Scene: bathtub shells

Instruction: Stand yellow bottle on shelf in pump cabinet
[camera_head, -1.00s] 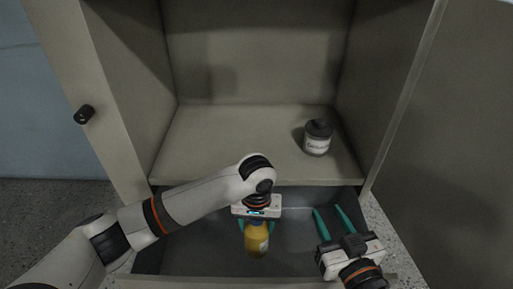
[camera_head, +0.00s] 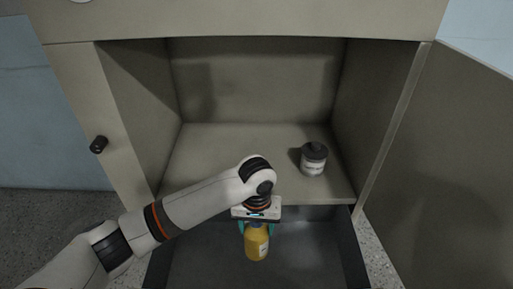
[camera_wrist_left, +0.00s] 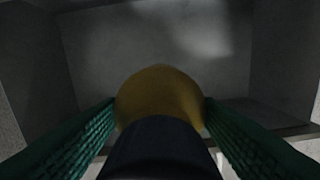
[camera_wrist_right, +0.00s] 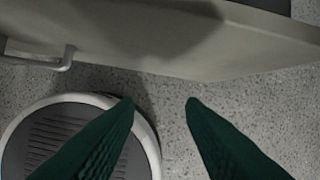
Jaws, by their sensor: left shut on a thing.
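The yellow bottle (camera_head: 257,246) hangs in my left gripper (camera_head: 257,229), over the open drawer and in front of the cabinet shelf (camera_head: 235,150). My left gripper is shut on it. In the left wrist view the yellow bottle (camera_wrist_left: 160,92) sits between the green fingers, with a dark part nearest the camera. The pump cabinet (camera_head: 255,88) is open, and a grey jar with a dark lid (camera_head: 314,160) stands at the right of its shelf. My right gripper (camera_wrist_right: 161,102) shows only in its wrist view, open and empty above the floor.
The open drawer (camera_head: 315,259) lies below the shelf. The cabinet's open door (camera_head: 455,160) is on the right, and a panel with a dark knob (camera_head: 99,145) is on the left. The shelf's left and middle look clear.

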